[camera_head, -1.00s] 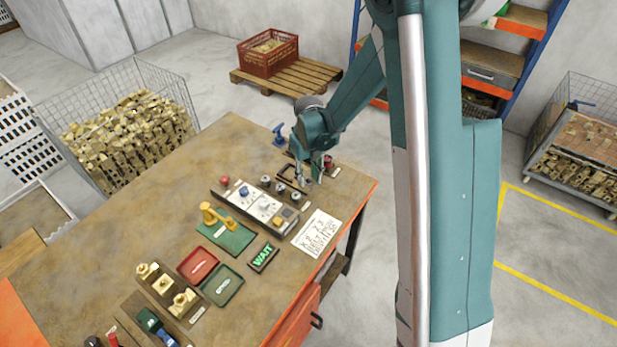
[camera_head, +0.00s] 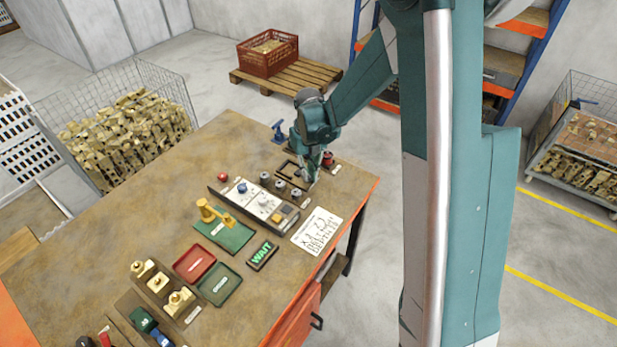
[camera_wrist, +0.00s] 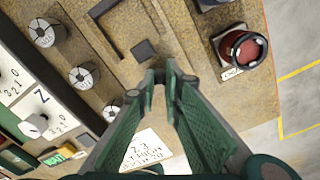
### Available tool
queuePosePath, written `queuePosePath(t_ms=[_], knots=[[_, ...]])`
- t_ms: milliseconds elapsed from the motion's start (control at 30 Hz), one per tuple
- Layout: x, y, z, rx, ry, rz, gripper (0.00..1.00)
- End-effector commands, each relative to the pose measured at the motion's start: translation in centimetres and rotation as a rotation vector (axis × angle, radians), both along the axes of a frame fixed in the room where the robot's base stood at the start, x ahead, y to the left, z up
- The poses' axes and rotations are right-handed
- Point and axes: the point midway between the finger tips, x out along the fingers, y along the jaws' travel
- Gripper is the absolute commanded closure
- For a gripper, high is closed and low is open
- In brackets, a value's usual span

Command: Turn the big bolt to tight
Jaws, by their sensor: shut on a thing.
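My gripper (camera_wrist: 165,78) points down at the right rear corner of the bench, beside a dark angular frame (camera_wrist: 108,22) and a small dark square block (camera_wrist: 145,50). The gripper also shows in the head view (camera_head: 314,178). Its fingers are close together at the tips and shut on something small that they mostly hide. I cannot tell what it is. No part is clearly recognisable as the big bolt. A red round knob (camera_wrist: 243,48) on a plate stands to the right of the fingers, apart from them.
Several grey round dials, one of them in the wrist view (camera_wrist: 82,77), stand left of the gripper. A blue clamp (camera_head: 278,132) stands behind.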

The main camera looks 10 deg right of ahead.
Motion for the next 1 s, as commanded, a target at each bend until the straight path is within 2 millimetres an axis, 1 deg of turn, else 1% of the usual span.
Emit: queuePosePath(t_ms=[333,367,500,833,1000], knots=[[0.06,-0.19,0.05,-0.002,-0.001,-0.007,1.00],[0.06,-0.20,0.05,-0.003,-0.002,-0.007,0.88],[0.04,-0.18,0.04,-0.002,-0.001,-0.007,0.70],[0.01,-0.10,0.07,-0.001,0.000,-0.006,0.70],[-0.01,-0.10,0.48,-0.001,0.000,-0.006,0.70]])
